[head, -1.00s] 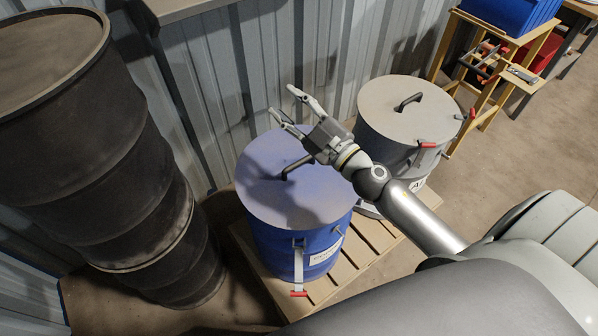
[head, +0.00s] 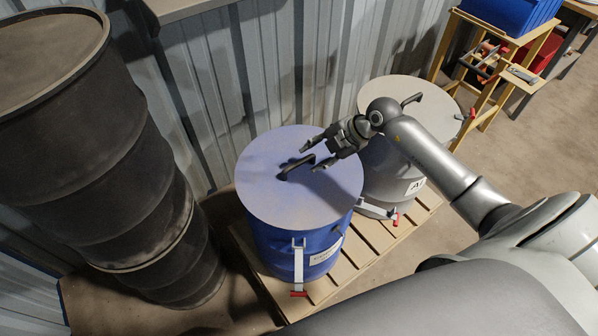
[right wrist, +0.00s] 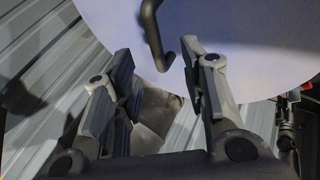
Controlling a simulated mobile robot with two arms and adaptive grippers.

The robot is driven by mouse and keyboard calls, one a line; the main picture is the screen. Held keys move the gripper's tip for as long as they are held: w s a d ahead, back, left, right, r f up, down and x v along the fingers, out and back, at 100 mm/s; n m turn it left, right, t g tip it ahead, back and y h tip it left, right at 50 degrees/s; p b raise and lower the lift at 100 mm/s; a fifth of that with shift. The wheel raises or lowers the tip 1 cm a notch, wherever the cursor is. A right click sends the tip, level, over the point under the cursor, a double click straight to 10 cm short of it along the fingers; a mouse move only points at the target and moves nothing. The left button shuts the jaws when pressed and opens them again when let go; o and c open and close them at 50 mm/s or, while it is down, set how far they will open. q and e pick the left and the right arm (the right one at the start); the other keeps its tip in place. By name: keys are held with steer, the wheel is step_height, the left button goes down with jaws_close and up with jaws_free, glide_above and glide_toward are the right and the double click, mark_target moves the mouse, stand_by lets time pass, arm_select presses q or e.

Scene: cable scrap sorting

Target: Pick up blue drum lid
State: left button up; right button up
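The blue drum (head: 285,243) stands on a pallet with its round blue lid (head: 270,200) on top. A dark bent handle (head: 290,169) rises from the middle of the lid. My right gripper (head: 309,157) is open over the right part of the lid, its fingers pointing left toward the handle. In the right wrist view the lid (right wrist: 235,45) fills the upper right, and the handle (right wrist: 152,35) lies just beyond the two spread fingertips (right wrist: 157,55). Nothing is between the fingers. My left gripper is not in view.
A grey drum (head: 390,170) with a lid and handle stands close at the right on the same pallet (head: 350,262). A tall stack of black drums (head: 110,170) is at the left. A corrugated wall (head: 285,60) is behind. Open floor lies at the right.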

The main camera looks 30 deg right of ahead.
mark_target(301, 162)
steer(key=x, duration=0.7)
steer(key=shift+w+r, duration=0.15)
steer(key=shift+w, duration=0.05)
steer(key=shift+d, duration=0.1)
jaws_close()
steer(key=shift+r, duration=0.1)
stand_by(0.3)
